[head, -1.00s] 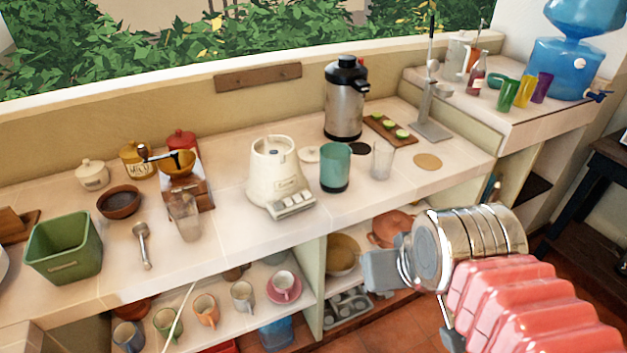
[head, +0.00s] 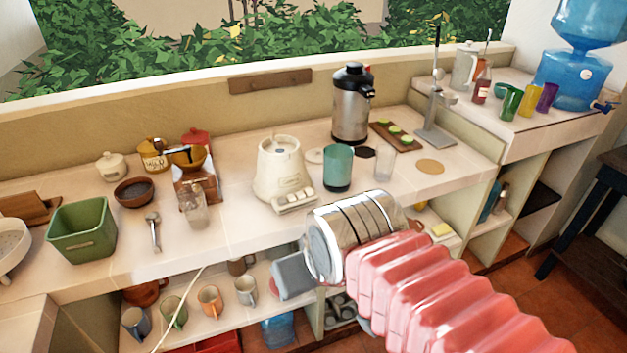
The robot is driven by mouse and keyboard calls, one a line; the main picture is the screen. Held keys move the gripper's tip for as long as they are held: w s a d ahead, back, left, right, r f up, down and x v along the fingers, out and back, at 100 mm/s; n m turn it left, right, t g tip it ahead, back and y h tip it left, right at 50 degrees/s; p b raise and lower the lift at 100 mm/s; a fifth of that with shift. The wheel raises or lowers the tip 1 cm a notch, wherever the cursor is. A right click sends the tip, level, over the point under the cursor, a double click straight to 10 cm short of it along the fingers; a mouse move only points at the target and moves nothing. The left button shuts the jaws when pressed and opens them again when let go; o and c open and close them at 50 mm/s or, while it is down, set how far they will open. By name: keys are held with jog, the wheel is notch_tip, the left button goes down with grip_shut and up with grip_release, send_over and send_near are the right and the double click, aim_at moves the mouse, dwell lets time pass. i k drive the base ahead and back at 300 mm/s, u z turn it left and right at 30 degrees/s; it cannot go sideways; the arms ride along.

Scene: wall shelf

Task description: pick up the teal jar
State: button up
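The teal jar (head: 338,168) stands upright on the tiled counter, between the cream blender base and a clear glass. It looks like a plain cylinder with a darker lower part. My gripper (head: 291,277) is in front of the counter's front edge, lower and to the left of the jar in the picture, and apart from it. Only a grey finger part shows beyond my silver wrist, so I cannot tell whether it is open or shut. Nothing is seen in it.
The cream blender base (head: 284,174) stands close left of the jar, and the clear glass (head: 384,164) close right. A steel airpot (head: 351,105) stands behind. Shelves with several mugs (head: 210,301) lie below the counter. Bare counter lies in front of the jar.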

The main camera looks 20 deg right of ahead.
aim_at(338, 169)
jog(key=u, duration=1.6)
jog(key=k, duration=0.85)
jog(key=z, duration=0.6)
jog(key=i, duration=1)
jog(key=z, duration=0.1)
